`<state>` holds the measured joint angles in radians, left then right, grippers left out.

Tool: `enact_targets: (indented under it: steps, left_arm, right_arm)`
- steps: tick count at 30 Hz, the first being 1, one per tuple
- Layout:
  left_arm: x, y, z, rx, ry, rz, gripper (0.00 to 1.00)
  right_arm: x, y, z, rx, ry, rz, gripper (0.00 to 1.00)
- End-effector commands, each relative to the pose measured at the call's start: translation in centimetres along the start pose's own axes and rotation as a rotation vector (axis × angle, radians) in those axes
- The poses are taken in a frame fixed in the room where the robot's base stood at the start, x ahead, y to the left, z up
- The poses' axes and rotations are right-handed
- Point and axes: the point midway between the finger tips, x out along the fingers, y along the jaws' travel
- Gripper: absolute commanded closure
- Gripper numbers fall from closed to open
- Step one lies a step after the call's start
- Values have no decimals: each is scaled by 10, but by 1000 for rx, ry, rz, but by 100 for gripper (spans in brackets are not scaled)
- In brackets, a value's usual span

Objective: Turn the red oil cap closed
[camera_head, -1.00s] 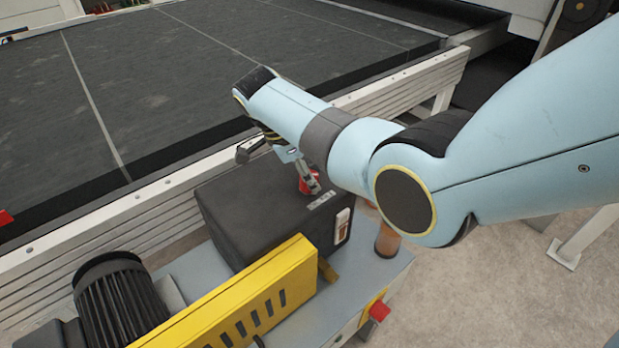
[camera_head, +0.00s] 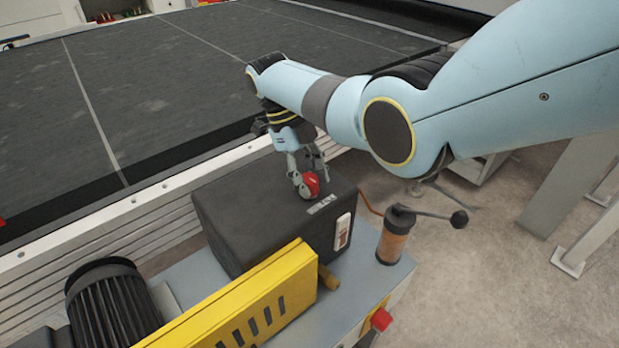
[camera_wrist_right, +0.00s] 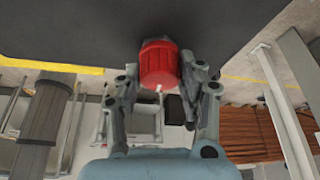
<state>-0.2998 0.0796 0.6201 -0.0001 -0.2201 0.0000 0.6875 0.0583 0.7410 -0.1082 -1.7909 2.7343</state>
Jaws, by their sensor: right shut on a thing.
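The red oil cap (camera_head: 311,184) is at the top of the black box (camera_head: 240,215), near its right end. My right gripper (camera_head: 301,181) reaches down to it from above, with its fingers around the cap. The right wrist view shows the red cap (camera_wrist_right: 159,64) between the two fingers of the gripper (camera_wrist_right: 160,75), against the dark box surface. The gripper is shut on the cap. Part of the cap is hidden behind a finger in the head view. My left gripper is not in view.
A yellow slotted guard (camera_head: 240,300) runs in front of the box. A black finned motor (camera_head: 112,305) is at the lower left. A cylinder with a crank handle (camera_head: 394,240) and a red button (camera_head: 381,319) are at the right. The dark conveyor belt (camera_head: 180,85) lies behind.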

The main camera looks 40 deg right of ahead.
Motion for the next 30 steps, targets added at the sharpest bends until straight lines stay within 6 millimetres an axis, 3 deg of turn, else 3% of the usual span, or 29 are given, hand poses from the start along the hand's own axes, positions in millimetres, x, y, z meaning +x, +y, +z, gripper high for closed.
enact_targets:
  steps: [21, 22, 26, 30]
  left_arm:
    - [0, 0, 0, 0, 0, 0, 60]
    - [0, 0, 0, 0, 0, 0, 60]
    - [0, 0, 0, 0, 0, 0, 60]
    - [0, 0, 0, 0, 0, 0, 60]
  right_arm:
    - [-1, 0, 0, 67, -2, 26, 95]
    - [-1, 0, 0, 67, -2, 26, 59]
    - [-1, 0, 0, 66, -2, 26, 42]
    - [0, 0, 0, 66, -1, 26, 39]
